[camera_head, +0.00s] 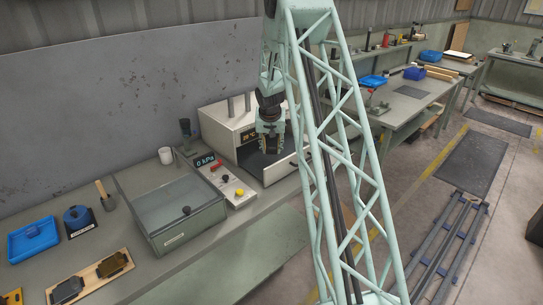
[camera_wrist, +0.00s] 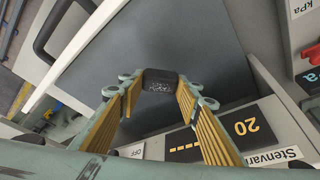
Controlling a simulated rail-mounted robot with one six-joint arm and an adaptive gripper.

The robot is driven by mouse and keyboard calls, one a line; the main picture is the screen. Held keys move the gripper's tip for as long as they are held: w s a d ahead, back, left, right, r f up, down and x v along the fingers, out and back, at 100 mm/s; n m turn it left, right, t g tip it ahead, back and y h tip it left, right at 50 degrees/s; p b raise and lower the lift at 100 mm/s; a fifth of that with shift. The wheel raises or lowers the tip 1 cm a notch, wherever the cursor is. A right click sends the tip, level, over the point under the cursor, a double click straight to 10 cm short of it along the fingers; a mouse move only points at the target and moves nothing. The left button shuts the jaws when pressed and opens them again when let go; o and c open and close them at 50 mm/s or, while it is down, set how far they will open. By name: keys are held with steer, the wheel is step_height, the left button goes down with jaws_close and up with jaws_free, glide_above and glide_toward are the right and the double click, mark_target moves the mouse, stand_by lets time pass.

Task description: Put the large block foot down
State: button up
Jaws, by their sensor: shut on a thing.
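My gripper (camera_head: 270,146) points down in front of the pale oven-like box at the back of the bench. In the wrist view its two ribbed fingers (camera_wrist: 160,92) are closed on a small black block (camera_wrist: 160,78) with faint light marks on its face. I take this to be the large block foot. In the head view the block is mostly hidden by the fingers.
The box (camera_head: 222,122) has a "20" display (camera_wrist: 247,126). Left of it stand a control panel with knobs (camera_head: 240,192) and a lidded chamber (camera_head: 170,210). A wooden board (camera_head: 92,277) with dark blocks and a blue tray (camera_head: 33,240) lie further left.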

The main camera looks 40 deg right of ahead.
mark_target(271, 152)
steer(key=shift+f, duration=0.15)
steer(key=shift+f, duration=1.75)
steer(key=shift+f+b, duration=0.15)
steer(key=shift+b, duration=0.3)
steer(key=o, duration=0.8)
steer(key=shift+r, duration=0.25)
steer(key=p+v, duration=0.1)
steer(key=v, duration=1.1)
steer(key=shift+f, duration=0.1)
